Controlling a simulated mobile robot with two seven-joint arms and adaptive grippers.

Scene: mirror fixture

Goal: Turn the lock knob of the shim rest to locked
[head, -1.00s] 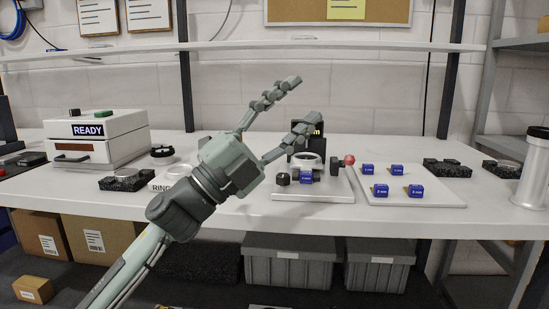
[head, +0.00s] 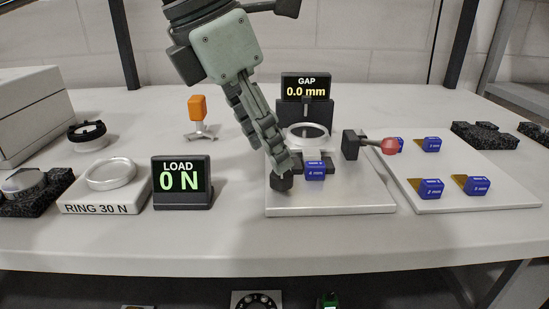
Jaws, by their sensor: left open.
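The shim rest (head: 300,163) is a dark holder on a white base plate (head: 335,203), with a blue shim marked 4 mm (head: 315,171) in it. A small dark knob (head: 282,183) sits at the rest's left end; I take it for the lock knob. No lock marking is readable. My left gripper (head: 280,164) is open and points down over the knob, its fingers overlapping in the head view. The fingertips partly hide the knob's top; I cannot tell whether they touch it. My right gripper is not in view.
A gap display (head: 306,88) reads 0.0 mm behind a metal ring (head: 306,136). A red-balled lever (head: 389,147) stands right. A load display (head: 181,182) reads 0 N at left. An orange-topped stand (head: 197,110) is behind. Several blue shims lie on the right plate (head: 480,205).

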